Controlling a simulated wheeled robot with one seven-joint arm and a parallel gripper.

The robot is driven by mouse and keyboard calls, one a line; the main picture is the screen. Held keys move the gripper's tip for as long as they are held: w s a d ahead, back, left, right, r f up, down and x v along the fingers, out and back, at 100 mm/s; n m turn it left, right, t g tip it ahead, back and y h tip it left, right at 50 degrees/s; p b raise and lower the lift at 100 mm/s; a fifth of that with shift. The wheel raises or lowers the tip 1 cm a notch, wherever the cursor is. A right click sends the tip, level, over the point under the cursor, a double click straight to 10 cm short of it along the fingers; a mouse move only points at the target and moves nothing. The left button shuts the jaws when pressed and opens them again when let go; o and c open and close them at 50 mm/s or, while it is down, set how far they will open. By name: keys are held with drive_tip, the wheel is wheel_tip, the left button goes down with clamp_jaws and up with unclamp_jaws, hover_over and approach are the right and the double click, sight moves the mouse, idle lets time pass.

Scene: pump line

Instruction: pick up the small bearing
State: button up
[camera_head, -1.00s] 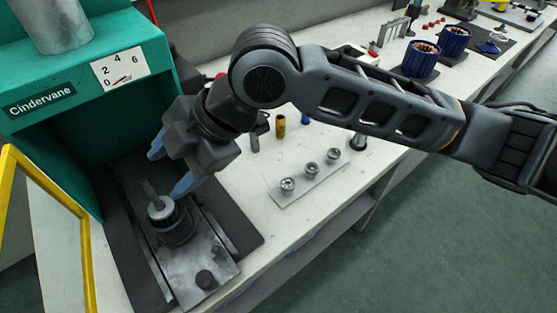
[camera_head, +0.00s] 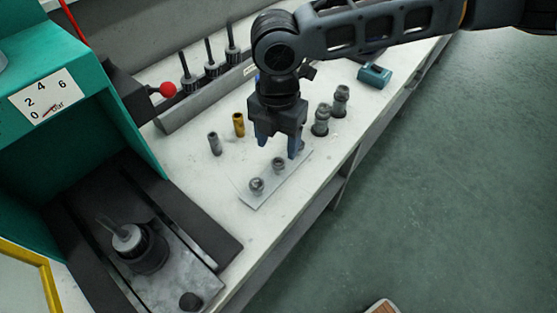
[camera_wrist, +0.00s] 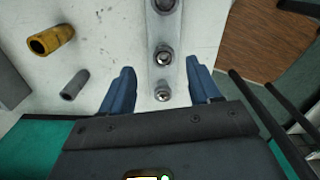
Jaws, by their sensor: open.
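Three metal bearings stand in a row on a thin light plate (camera_head: 250,200). In the wrist view the smallest-looking bearing (camera_wrist: 162,94) is the lowest one, with the middle bearing (camera_wrist: 163,55) and a larger bearing (camera_wrist: 165,6) above it, the last cut by the frame edge. In the head view the near bearing (camera_head: 257,186) and middle bearing (camera_head: 278,164) show; the far one is hidden behind a finger. My gripper (camera_head: 278,150) is open and empty, pointing down above the plate. In the wrist view its blue fingers (camera_wrist: 160,68) lie either side of the row.
A yellow sleeve (camera_head: 238,124) and a grey sleeve (camera_head: 215,144) stand left of the plate. Two dark fittings (camera_head: 321,120) stand to its right. The green press (camera_head: 85,130), with a fixture (camera_head: 145,250), is at left. A rail with upright tools (camera_head: 205,97) runs behind.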

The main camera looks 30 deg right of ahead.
sight(279, 163)
drive_tip(key=f, duration=0.4)
drive_tip(key=shift+s+d+f, duration=0.1)
drive_tip(key=shift+s+d, duration=0.05)
drive_tip(key=shift+s, duration=0.05)
drive_tip(key=c, duration=0.9)
drive_tip(key=shift+r, duration=0.55)
drive_tip(key=s+d+r, duration=0.1)
drive_tip(key=d+r, duration=0.2)
drive_tip(key=s+d+r+b, duration=0.1)
drive_tip(key=s+d+r, duration=0.1)
drive_tip(key=d+r, duration=0.1)
drive_tip(key=s+d+r, duration=0.1)
drive_tip(key=d+r, duration=0.3)
drive_tip(key=shift+s+d, duration=0.3)
drive_tip(key=shift+d, duration=0.1)
